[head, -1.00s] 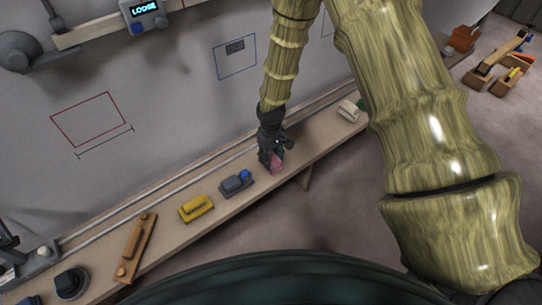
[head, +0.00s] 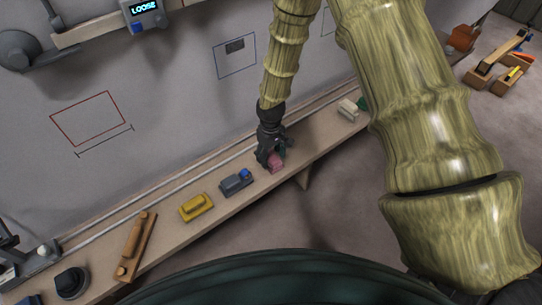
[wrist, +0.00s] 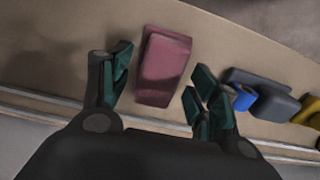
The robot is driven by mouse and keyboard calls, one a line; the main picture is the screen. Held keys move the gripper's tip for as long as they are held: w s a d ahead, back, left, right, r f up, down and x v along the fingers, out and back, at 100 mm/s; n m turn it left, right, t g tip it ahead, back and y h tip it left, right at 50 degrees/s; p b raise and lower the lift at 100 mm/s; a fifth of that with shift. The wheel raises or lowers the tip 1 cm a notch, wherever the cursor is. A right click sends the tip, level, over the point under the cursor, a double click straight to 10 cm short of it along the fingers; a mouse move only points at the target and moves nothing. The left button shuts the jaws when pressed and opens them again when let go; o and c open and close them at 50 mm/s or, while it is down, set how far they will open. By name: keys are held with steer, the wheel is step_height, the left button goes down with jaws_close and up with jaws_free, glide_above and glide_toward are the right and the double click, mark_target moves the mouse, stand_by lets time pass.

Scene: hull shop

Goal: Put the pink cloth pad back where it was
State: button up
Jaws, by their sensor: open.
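The pink cloth pad (wrist: 165,68) lies on the wooden shelf (wrist: 60,55), between the spread fingers of my gripper (wrist: 157,92) in the wrist view. The left finger is close beside the pad, and a gap shows between the pad and the right finger. In the head view the pad (head: 277,167) shows just below my gripper (head: 272,160), partly hidden by it. My gripper is open and points down at the shelf.
Right beside the pad sits a grey block with a blue knob (head: 237,182), then a yellow block (head: 196,207). A wooden tool (head: 135,247) lies farther left. A pale block (head: 348,109) stands on the other side. The wall rises behind the shelf.

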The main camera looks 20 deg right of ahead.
mark_target(271, 156)
step_height(271, 156, up, 11)
steer(key=shift+r+b, duration=0.15)
steer(key=shift+b, duration=0.3)
steer(key=s+f+m+y, duration=0.1)
steer(key=s+f, duration=0.9)
steer(key=f, duration=0.1)
steer(key=s+d+f+m, duration=0.1)
steer(key=s+f, duration=0.2)
steer(key=s, duration=0.5)
steer(key=s+d+f+m, duration=0.1)
steer(key=s+f, duration=0.3)
steer(key=s, duration=0.5)
steer(key=s+d+f+m+h, duration=0.1)
steer(key=s+f, duration=0.3)
steer(key=s, duration=0.5)
steer(key=shift+s+d+f, duration=0.2)
steer(key=shift+f, duration=0.05)
steer(key=shift+r, duration=0.1)
steer(key=shift+r+p, duration=0.85)
steer(key=shift+p, duration=0.1)
